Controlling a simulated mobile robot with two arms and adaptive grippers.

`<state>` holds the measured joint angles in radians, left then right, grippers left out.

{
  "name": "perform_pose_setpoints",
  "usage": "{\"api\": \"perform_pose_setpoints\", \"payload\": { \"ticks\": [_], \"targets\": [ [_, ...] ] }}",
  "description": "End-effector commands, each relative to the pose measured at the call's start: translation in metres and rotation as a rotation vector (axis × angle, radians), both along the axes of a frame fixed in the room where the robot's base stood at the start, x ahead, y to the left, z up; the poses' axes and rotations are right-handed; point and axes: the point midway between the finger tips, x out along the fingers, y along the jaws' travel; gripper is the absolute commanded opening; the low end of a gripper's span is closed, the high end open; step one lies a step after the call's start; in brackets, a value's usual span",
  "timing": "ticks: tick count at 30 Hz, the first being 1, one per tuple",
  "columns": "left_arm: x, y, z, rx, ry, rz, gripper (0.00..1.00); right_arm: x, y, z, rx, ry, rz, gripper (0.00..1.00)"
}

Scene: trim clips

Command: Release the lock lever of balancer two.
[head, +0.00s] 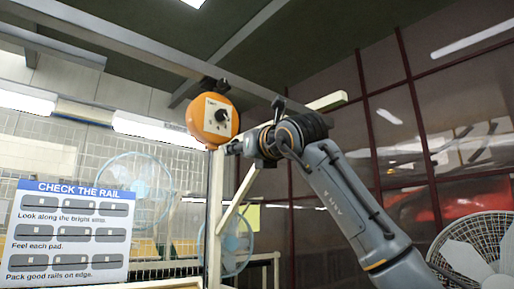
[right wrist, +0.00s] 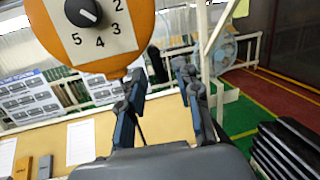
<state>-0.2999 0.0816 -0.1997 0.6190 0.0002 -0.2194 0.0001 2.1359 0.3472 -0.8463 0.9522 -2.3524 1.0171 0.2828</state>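One orange round balancer (head: 196,121) hangs from the overhead rail in the head view; no number marking it as balancer two is readable. Its pale face plate carries a black dial knob (head: 222,115). In the right wrist view the balancer (right wrist: 50,38) fills the top left, with the knob (right wrist: 83,12) and dial numbers 2 to 5. My right gripper (right wrist: 164,72) is open, just below and to the right of the balancer. A small dark part (right wrist: 156,64) shows between its fingers; I cannot tell whether it is the lock lever. My left gripper is not in view.
A grey overhead rail (head: 130,43) runs above. A pale post (head: 216,215) with a slanted brace stands below the balancer. A "CHECK THE RAIL" board (head: 72,190) is at the left. Fans stand behind and at the right. A tan bench top (right wrist: 165,118) lies below my gripper.

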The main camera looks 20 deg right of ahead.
Motion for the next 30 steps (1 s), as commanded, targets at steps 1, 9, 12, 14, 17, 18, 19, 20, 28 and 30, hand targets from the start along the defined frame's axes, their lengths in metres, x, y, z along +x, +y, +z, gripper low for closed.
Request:
{"api": "perform_pose_setpoints", "payload": {
  "ticks": [1,9,12,14,17,18,19,20,28,30],
  "targets": [
    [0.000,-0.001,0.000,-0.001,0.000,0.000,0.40,-0.007,-0.002,-0.002,-0.001,-0.002,-0.002,0.33],
    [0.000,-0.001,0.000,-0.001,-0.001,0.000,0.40,-0.055,-0.010,-0.009,-0.001,-0.002,0.000,0.33],
    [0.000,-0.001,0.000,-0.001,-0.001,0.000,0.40,-0.071,-0.012,-0.011,-0.001,-0.001,-0.001,0.33],
    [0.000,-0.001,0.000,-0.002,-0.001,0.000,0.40,-0.079,-0.014,-0.012,0.000,-0.001,-0.001,0.33],
    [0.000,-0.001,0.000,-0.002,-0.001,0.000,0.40,-0.088,-0.015,-0.014,0.000,0.001,-0.001,0.33],
    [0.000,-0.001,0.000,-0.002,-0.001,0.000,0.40,-0.091,-0.016,-0.015,0.000,0.001,-0.001,0.33],
    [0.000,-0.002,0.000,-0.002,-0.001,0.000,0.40,-0.092,-0.016,-0.015,0.001,0.001,-0.001,0.33],
    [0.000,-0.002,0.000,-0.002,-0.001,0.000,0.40,-0.093,-0.016,-0.015,0.001,0.002,-0.002,0.33],
    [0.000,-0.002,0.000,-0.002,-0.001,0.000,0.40,-0.094,-0.016,-0.016,0.001,0.003,-0.001,0.33],
    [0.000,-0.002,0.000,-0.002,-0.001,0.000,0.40,-0.094,-0.016,-0.016,0.001,0.003,-0.001,0.33]
  ]
}}
